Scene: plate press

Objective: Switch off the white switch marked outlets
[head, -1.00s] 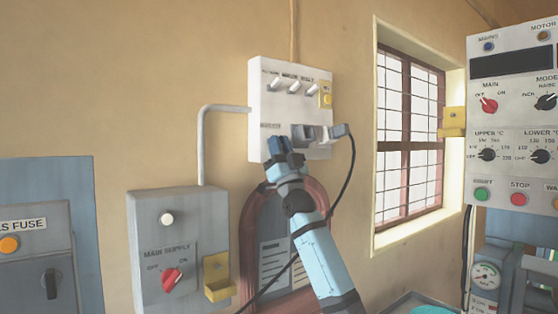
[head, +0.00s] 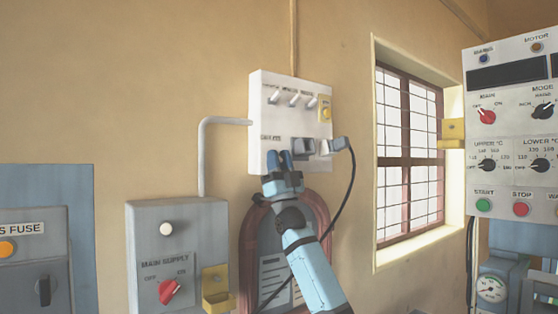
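A white box (head: 262,105) is fixed to the wall with a row of white levers (head: 293,98) along its upper part. A small label (head: 270,138), which seems to read outlets, is at its lower left. My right gripper (head: 279,156) is just below that label, at the lower left of the box face. Its two blue fingertips are near each other. Whether they touch the box or are fully closed is unclear. The gripper hides the spot under the label, so no white switch shows there. My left gripper is out of view.
Grey sockets (head: 303,147) and a plug (head: 339,145) with a hanging black cable are right of the gripper. A grey main supply box (head: 148,240) with a red knob (head: 170,292) is lower left. A barred window and control panel (head: 515,110) are right.

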